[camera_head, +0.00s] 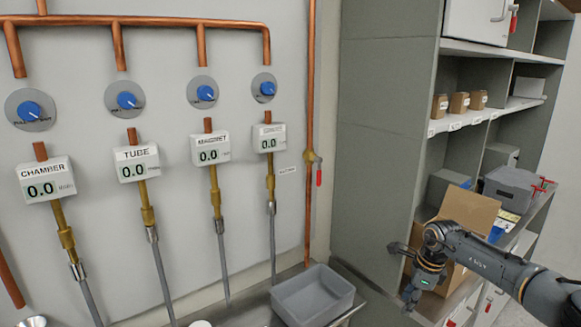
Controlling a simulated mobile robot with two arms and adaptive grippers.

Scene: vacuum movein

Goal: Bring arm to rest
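My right arm (485,262) comes in from the right edge, bent at a dark grey joint. My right gripper (401,274) hangs in front of the shelf unit, left of an open cardboard box. Its two fingers look spread apart, with nothing between them. The arm covers part of the box. My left arm and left gripper are not in view.
A cardboard box (468,212) with a raised flap and a grey bin (513,188) stand on the shelf unit (388,110). A grey tray (313,295) sits low, left of the gripper. Wall gauges (137,163) and hoses fill the left side.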

